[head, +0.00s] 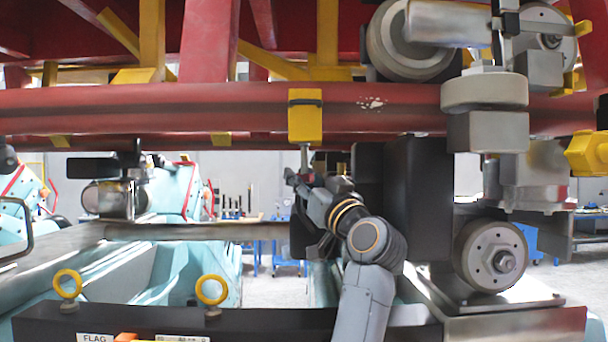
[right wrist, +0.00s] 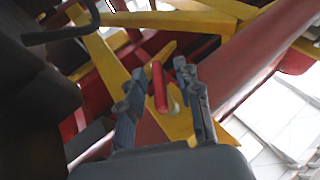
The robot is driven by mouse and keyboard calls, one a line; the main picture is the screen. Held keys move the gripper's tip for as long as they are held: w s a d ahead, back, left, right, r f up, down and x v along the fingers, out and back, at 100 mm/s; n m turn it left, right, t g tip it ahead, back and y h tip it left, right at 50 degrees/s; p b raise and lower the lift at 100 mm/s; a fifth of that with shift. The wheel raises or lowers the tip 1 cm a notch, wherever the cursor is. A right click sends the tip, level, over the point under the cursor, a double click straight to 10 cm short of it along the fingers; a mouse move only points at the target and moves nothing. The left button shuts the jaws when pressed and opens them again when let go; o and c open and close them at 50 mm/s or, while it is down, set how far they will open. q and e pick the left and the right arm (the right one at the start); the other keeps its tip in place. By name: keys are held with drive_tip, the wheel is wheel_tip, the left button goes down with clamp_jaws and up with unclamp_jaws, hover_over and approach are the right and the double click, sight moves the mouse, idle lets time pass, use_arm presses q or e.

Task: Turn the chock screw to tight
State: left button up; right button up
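A yellow block (head: 305,117) is fixed on the long red beam. A thin metal screw (head: 304,156), which looks like the chock screw, hangs from its underside. My right gripper (head: 297,178) is just below this screw, pointing up. In the right wrist view, my right gripper (right wrist: 157,90) has its two fingers apart. A red bar (right wrist: 159,87), perhaps the screw's handle, shows between them, with a pale round end (right wrist: 173,100) beside it. I see no contact with either finger. My left gripper is not in view.
The red beam (head: 200,110) spans above my right arm. A dark block (head: 418,195) stands close to its right. Wheels (head: 490,255) are at the right. Two yellow rings (head: 68,283) (head: 212,290) rise from the dark front bar (head: 260,325).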

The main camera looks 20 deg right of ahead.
clamp_jaws()
